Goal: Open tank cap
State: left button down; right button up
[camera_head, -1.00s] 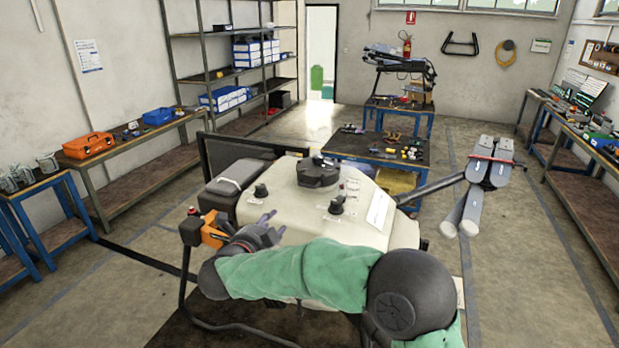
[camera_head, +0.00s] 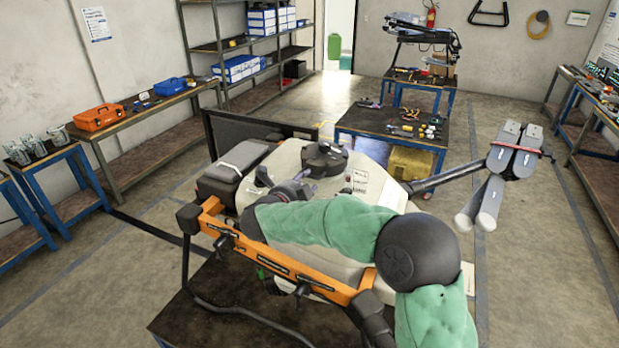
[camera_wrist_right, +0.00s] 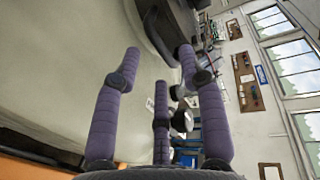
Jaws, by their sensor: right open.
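The cream tank (camera_head: 372,177) of the spray drone stands in front of me. Its black round tank cap (camera_head: 325,158) sits on top, and looks closed. In the right wrist view a dark rounded part, probably the cap (camera_wrist_right: 160,38), shows beyond the fingertips. My right gripper (camera_head: 304,188) is just in front of the cap, over the tank top. Its purple-grey fingers are spread and empty in the wrist view (camera_wrist_right: 160,65). I see no contact with the cap; the exact gap is hard to tell. My left gripper is not in view.
An orange bar (camera_head: 290,269) of the drone frame runs in front of the tank, beneath my right arm. A folded drone arm (camera_head: 512,160) sticks out to the right. A dark box (camera_head: 232,172) is left of the tank. Benches line the walls.

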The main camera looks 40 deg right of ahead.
aim_at(322, 161)
jog(key=shift+x, duration=1.7)
grip_shut()
